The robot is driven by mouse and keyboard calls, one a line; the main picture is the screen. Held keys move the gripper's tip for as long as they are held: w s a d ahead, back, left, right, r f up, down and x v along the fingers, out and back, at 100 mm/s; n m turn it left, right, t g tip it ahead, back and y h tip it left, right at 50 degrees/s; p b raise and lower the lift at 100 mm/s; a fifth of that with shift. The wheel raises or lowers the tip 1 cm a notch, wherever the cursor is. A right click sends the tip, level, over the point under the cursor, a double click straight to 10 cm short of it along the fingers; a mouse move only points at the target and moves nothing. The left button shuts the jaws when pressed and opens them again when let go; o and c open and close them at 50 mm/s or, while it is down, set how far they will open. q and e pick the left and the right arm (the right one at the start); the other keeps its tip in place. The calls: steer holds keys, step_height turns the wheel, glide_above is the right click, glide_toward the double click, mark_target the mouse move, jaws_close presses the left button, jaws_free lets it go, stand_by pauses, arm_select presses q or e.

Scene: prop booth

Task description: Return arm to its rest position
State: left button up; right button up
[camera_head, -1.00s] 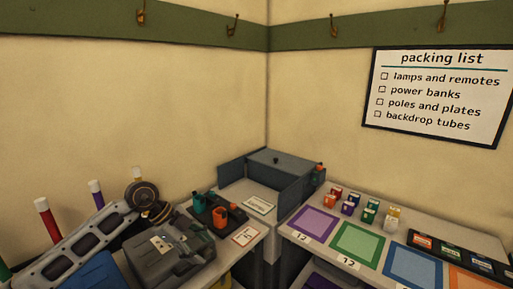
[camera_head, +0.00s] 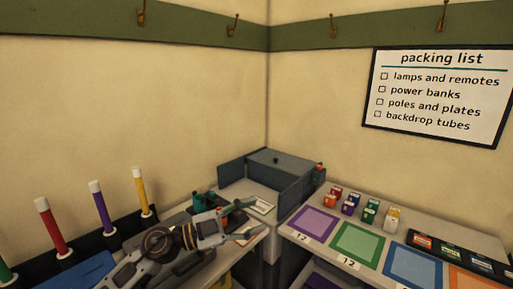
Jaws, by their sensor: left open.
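My left arm comes in from the lower left, and its gripper (camera_head: 247,222) points right over the left table. Its two fingers are spread apart with nothing visible between them. The gripper is over or just in front of a dark tray (camera_head: 238,217) with teal items (camera_head: 200,203), and hides much of it. I cannot tell whether it touches anything there. My right gripper is not in view.
Red (camera_head: 51,226), purple (camera_head: 102,208) and yellow (camera_head: 141,192) white-capped tubes stand at the left. The right table has coloured mats (camera_head: 358,243) and small boxes (camera_head: 370,213). Hooks line the wall above.

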arm_select(q)
steer(key=w+a+n+t+y, duration=0.5)
steer(key=a+n+t+y, duration=0.5)
steer(key=n+t, duration=0.45)
steer(key=s+a+f+n+g+y, duration=0.25)
steer(key=a+f+n+y, duration=0.2)
steer(key=f, duration=0.35)
steer(key=s+a+f+n+g+y, duration=0.1)
steer(key=a+f+n+g+y, duration=0.2)
steer(key=a+f+y, duration=0.3)
steer(key=s+f+m+g+h, duration=0.2)
steer(key=s+f+g, duration=1)
steer(key=s+f, duration=0.85)
steer(key=s+a+f, duration=0.1)
steer(key=s+f, duration=0.1)
steer(key=f, duration=1.4)
steer(key=s+f, duration=0.2)
steer(key=f, duration=1.3)
steer(key=s+a+f+g, duration=0.1)
steer(key=s+a+f, duration=0.1)
steer(key=s+f, duration=0.8)
steer(key=s+a+f+g, duration=0.1)
steer(key=s+a+f, duration=0.2)
steer(key=s+f, duration=0.7)
steer(key=shift+s+a+f, duration=0.2)
steer(key=shift+s+a, duration=0.05)
steer(key=shift+s, duration=0.65)
steer(key=shift+y, duration=0.25)
